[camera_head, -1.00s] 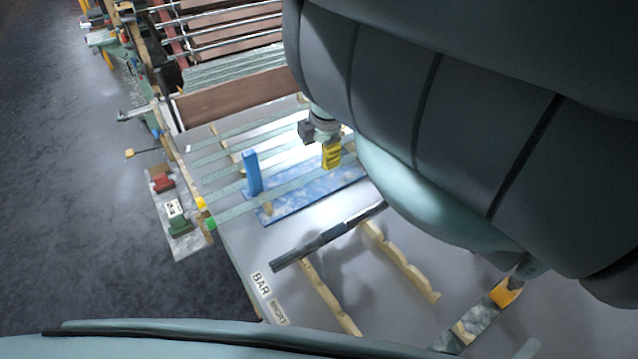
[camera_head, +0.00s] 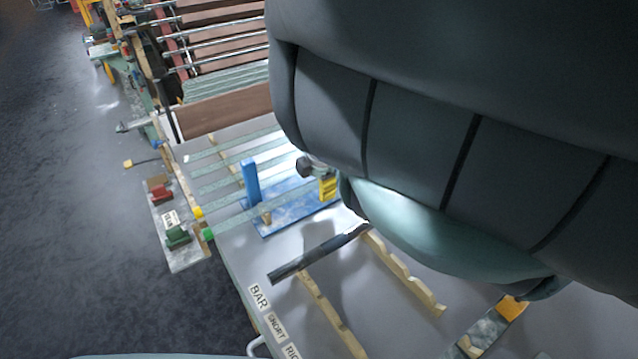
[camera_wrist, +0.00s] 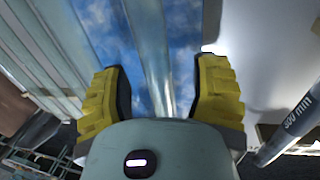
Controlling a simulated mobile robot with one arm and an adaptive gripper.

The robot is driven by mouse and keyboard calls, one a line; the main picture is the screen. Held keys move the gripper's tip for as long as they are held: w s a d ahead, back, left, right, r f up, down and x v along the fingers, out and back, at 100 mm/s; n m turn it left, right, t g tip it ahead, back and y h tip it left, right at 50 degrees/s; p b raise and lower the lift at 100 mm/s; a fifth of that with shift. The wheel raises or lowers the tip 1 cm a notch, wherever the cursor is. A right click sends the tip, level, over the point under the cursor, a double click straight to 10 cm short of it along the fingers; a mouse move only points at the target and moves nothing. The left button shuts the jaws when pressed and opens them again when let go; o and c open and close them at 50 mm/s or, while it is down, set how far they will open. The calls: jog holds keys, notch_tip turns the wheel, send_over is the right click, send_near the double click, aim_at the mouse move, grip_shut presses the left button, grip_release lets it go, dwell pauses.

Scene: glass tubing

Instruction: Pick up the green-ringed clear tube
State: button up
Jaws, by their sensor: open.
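A green ring (camera_head: 208,234) marks the left end of a clear tube (camera_head: 238,219), which runs right across a blue fixture (camera_head: 290,212) towards my gripper (camera_head: 327,187). My arm hides the tube's far part in the head view. In the wrist view, my gripper (camera_wrist: 163,88) is open, with one yellow padded finger on each side of a clear tube (camera_wrist: 150,50). Gaps show between the tube and both fingers. No ring shows there, but its place over the blue fixture fits the green-ringed tube.
A yellow-ringed end (camera_head: 198,213) lies just behind the green one, with several parallel clear tubes beyond. A blue post (camera_head: 250,180) stands on the fixture. A dark bar (camera_head: 315,255) lies on wooden notched supports (camera_head: 330,315) in front.

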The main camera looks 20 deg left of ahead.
grip_shut()
dwell(0.6)
